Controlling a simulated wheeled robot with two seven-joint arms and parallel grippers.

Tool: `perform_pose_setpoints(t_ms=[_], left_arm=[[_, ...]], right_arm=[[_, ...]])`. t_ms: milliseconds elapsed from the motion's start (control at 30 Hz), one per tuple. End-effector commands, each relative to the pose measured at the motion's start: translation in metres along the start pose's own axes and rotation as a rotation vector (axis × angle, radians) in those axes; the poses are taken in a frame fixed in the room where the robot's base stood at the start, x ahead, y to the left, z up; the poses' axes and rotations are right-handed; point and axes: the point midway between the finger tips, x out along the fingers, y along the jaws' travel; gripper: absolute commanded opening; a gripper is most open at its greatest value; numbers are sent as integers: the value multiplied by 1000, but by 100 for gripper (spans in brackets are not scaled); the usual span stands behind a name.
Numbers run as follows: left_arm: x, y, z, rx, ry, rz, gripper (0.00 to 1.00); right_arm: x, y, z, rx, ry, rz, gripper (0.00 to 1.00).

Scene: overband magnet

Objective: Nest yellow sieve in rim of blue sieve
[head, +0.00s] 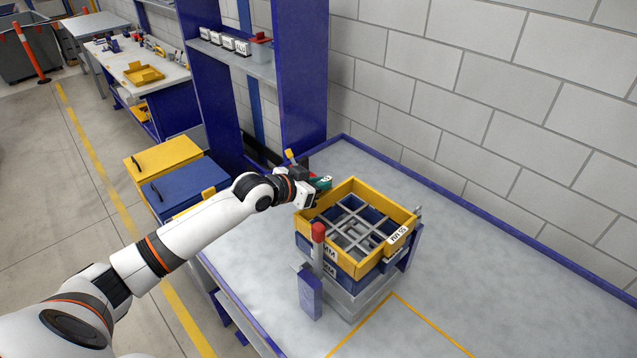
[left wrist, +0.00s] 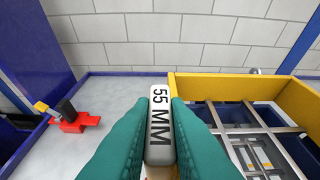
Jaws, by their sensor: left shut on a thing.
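The yellow sieve (head: 347,190) is a square frame over a grey grid, with a 55 MM label on its right side. It is directly above the blue sieve (head: 347,262), roughly in line with it; I cannot tell whether it is seated in the rim. My left gripper (head: 322,184) is at the yellow sieve's far left side. In the left wrist view its teal fingers (left wrist: 160,135) are shut on a pale tab marked 55 MM (left wrist: 160,122), beside the yellow sieve's wall (left wrist: 225,86). The tab's join to the sieve is hidden. My right gripper is out of view.
The sieves stand over a grey base (head: 352,303) on the blue-edged bench. A blue post (head: 310,292) and a red-topped lever (head: 318,234) stand at its front left. A red fixture (left wrist: 76,122) lies left of the gripper. The bench is clear on the right.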

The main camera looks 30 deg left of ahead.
Motion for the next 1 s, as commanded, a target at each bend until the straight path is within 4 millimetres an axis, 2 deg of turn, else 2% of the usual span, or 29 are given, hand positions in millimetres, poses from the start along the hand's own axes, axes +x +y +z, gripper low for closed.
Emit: perform_pose_setpoints(t_ms=[500, 533, 667, 1000], left_arm=[[6, 0, -11, -1, -3, -1, 0], [5, 0, -11, -1, -3, -1, 18], [5, 0, -11, 0, -3, 0, 39], [3, 0, -13, 1, 1, 0, 40]], right_arm=[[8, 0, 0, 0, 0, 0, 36], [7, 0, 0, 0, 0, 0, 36], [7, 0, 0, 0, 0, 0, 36], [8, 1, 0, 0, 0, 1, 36]])
